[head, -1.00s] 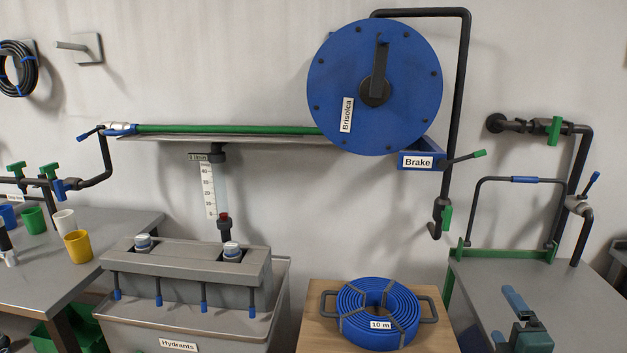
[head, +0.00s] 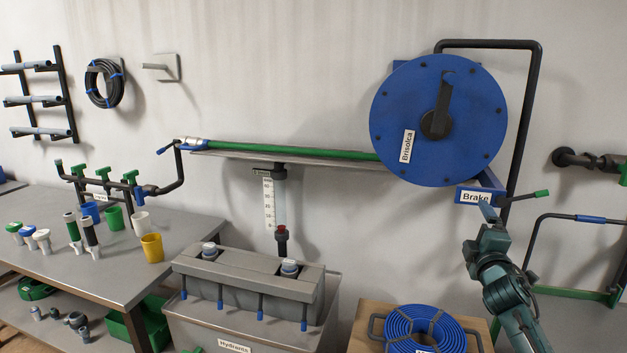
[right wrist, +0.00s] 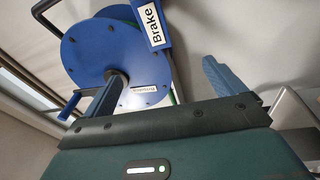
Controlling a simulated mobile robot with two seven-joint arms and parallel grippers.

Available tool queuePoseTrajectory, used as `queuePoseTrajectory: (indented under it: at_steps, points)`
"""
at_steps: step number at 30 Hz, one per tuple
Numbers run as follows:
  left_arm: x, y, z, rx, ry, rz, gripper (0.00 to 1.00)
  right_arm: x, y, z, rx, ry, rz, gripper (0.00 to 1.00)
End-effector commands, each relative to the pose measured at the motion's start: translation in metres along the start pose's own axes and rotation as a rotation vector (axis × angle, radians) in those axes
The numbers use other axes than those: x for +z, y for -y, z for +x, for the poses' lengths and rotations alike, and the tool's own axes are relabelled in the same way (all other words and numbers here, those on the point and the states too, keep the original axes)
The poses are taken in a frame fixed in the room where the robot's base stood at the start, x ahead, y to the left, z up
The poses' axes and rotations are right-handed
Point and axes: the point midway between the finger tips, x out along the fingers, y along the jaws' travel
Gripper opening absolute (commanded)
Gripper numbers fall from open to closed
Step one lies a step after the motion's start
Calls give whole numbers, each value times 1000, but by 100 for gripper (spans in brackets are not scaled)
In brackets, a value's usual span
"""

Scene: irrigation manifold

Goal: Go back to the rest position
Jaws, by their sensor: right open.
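My right gripper (head: 488,212) shows in the head view at the lower right, in front of the wall just below the box labelled Brake (head: 478,197). Its fingers overlap the lower edge of that box in the picture; I cannot tell how far apart they are in depth. In the right wrist view the gripper (right wrist: 163,85) has its two blue fingers wide apart with nothing held between them. The blue hose reel (right wrist: 110,60) shows beyond them, with the Brake box (right wrist: 151,22) above. My left gripper is not in view.
The blue reel (head: 405,110) hangs on the wall left of my right arm. A coiled blue hose (head: 424,330) lies on a wooden stand below it. The grey hydrants tank (head: 190,335) stands left of that. A grey table (head: 110,270) with cups and fittings is at the left.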

Motion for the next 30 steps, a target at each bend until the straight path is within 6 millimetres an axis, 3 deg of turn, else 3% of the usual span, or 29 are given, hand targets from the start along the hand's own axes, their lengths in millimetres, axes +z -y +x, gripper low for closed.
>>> queuePoseTrajectory:
  at_steps: [1, 14, 15, 20, 23, 26, 30]
  points:
    - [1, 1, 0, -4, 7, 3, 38, -4, -5, 6, -8, -2, 58, 95]
    - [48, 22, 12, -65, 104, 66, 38, -17, 40, -4, -228, 56, 1180, 95]
    - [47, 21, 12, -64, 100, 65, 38, -23, 59, -18, -255, 56, 1158, 95]
    - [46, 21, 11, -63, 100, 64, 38, -43, 113, -66, -350, 59, 1149, 95]
    - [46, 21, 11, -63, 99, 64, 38, -56, 148, -106, -420, 64, 1150, 95]
    - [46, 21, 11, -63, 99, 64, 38, -72, 185, -158, -505, 73, 1158, 95]
    - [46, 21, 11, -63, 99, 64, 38, -94, 230, -251, -641, 96, 1188, 95]
